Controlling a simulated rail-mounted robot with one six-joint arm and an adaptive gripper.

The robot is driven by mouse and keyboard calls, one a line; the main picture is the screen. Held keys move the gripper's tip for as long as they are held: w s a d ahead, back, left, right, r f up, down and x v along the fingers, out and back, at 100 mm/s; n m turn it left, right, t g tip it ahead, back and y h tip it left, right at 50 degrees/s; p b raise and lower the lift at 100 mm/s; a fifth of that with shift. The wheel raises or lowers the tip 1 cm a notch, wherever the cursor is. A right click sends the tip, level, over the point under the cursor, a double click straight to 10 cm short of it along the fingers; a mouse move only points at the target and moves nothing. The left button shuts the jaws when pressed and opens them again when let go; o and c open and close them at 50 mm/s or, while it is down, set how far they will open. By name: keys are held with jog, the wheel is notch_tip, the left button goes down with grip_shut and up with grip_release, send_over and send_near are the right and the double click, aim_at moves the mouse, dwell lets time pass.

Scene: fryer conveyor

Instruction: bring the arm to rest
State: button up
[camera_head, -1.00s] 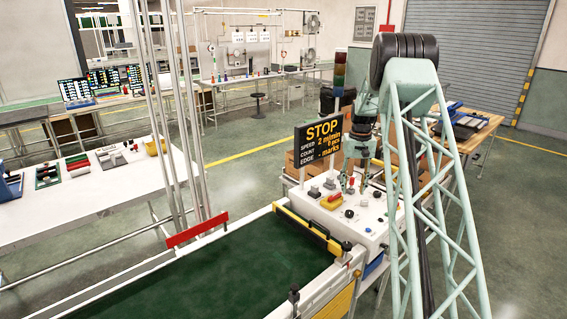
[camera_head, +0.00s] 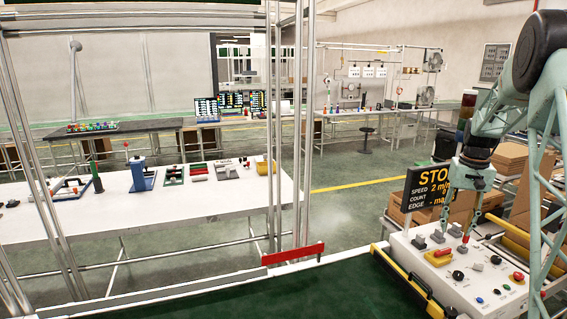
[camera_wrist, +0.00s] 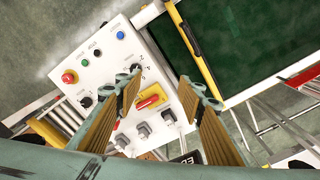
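My gripper (camera_wrist: 162,84) shows in the wrist view with its two fingers wide apart and nothing between them. It points down over the white control box (camera_wrist: 101,70), whose yellow and red switch (camera_wrist: 151,100) shows between the fingers with a gap below them. In the head view my gripper (camera_head: 459,219) hangs at the right, above the same control box (camera_head: 452,262) and in front of the black STOP sign (camera_head: 424,192). The arm is bent, with the wrist pointing down.
The green conveyor belt (camera_head: 290,292) runs along the front, with a red bar (camera_head: 292,254) on its far edge. Silver posts (camera_head: 303,120) stand upright near it. A white table (camera_head: 190,203) with small tools is behind. Cardboard boxes (camera_head: 486,200) lie behind the control box.

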jog(key=s+a+r+n+t+b, duration=0.1)
jog(key=s+a+r, duration=1)
jog(key=a, duration=0.3)
jog(key=s+a+r+n+t, duration=0.1)
jog(key=s+a+r, duration=0.95)
jog(key=a, duration=0.25)
jog(key=s+a+f+n, duration=0.1)
jog(key=s+a, duration=0.4)
jog(key=s, duration=0.6)
jog(key=s+a+n+t+b, duration=0.1)
jog(key=s+a, duration=0.4)
jog(key=s, duration=0.6)
jog(key=s+a+f, duration=0.1)
jog(key=s+a, duration=0.3)
jog(key=s, duration=0.6)
jog(key=shift+s+a+f+n+b, duration=0.35)
jog(key=shift+s+a+n, duration=0.05)
jog(key=shift+f, duration=0.1)
notch_tip(320, 180, down, 13)
jog(key=b, duration=1.3)
